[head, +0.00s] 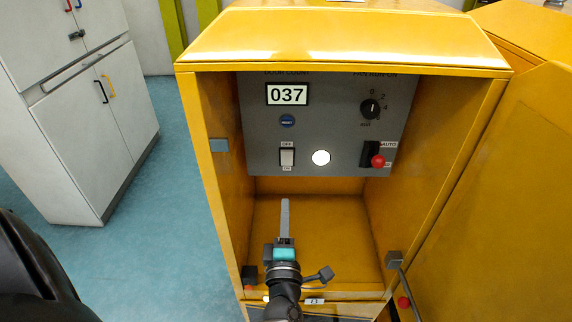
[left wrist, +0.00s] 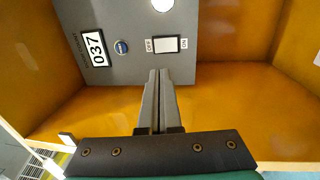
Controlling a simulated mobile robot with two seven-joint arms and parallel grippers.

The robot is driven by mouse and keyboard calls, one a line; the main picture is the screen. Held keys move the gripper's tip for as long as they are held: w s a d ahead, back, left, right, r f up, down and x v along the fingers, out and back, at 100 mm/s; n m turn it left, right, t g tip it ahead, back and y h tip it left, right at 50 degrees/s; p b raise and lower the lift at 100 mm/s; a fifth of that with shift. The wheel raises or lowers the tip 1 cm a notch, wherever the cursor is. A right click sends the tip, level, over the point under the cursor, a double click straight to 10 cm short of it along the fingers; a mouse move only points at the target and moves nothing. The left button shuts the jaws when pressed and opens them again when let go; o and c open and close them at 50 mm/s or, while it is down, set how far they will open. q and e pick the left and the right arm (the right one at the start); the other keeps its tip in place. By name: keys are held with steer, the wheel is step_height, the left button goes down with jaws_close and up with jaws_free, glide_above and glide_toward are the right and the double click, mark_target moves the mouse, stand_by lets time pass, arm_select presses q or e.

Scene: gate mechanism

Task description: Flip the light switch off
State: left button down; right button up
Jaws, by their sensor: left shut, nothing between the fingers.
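The light switch (head: 287,157) is a white rocker on the grey panel inside the yellow cabinet, with an OFF label above it and an ON label below. In the left wrist view the switch (left wrist: 165,44) lies just beyond my fingertips, OFF on its left and ON on its right. My left gripper (head: 285,203) is shut and empty, inside the cabinet opening below the switch and apart from it. Its closed fingers (left wrist: 158,74) point toward the panel. I cannot tell which side of the rocker is pressed. My right gripper is not in view.
A bright white round lamp (head: 321,158) is beside the switch. The grey panel (head: 340,115) also bears a counter reading 037 (head: 287,94), a blue button (head: 287,121), a black dial (head: 370,108) and a red-tipped lever (head: 377,160). The cabinet door (head: 500,190) stands open at right.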

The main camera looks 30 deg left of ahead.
mark_target(287, 154)
arm_select(q)
steer(key=b+x, duration=0.2)
steer(key=x, duration=1.1)
steer(key=shift+w+a, duration=0.2)
steer(key=shift+w, duration=0.15)
steer(key=shift+r, duration=0.1)
steer(key=p, duration=0.1)
steer(key=r+p, duration=0.1)
steer(key=p, duration=0.1)
steer(key=shift+w+a+g+p, duration=0.1)
steer(key=shift+w+g+p, duration=0.1)
steer(key=shift+g+p, duration=0.1)
steer(key=shift+f, duration=0.15)
